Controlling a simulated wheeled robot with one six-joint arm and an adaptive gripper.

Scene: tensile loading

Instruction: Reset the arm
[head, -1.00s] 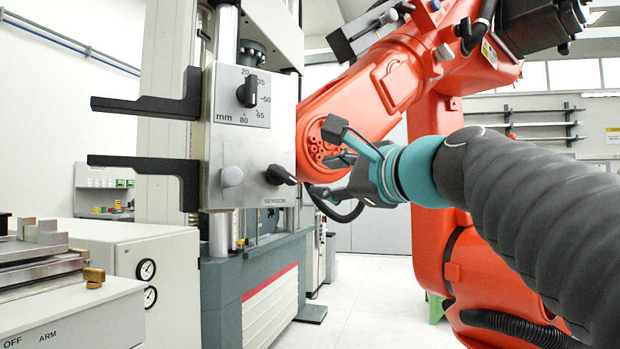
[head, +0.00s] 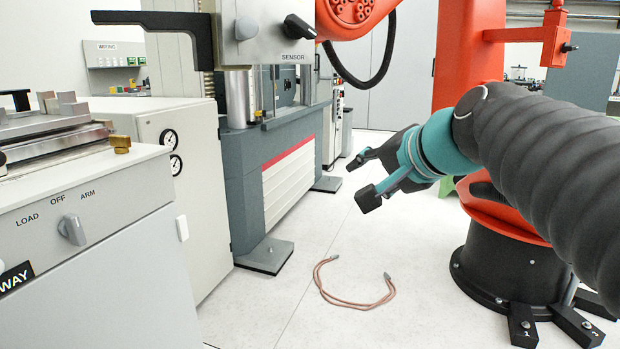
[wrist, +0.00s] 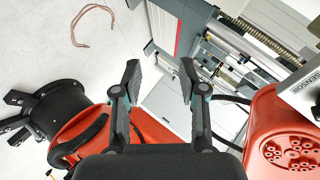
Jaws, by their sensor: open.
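My gripper (head: 363,178) is open and empty in the head view. It hangs in free air over the floor, between the testing machine (head: 240,185) and the orange robot arm (head: 470,70). In the wrist view my gripper (wrist: 160,75) shows two spread black fingers with nothing between them. The orange arm also shows there, its red parts (wrist: 85,130) at the lower left and its round flange (wrist: 290,152) at the lower right. A knob marked SENSOR (head: 299,27) is on the machine's box, above and left of my gripper, apart from it.
A cabinet (head: 95,270) with a LOAD, OFF, ARM knob (head: 72,230) stands at the left. A reddish cable (head: 350,303) lies curved on the floor. The orange arm's black base (head: 500,270) has spread feet. Pale floor (head: 290,320) is open in the middle.

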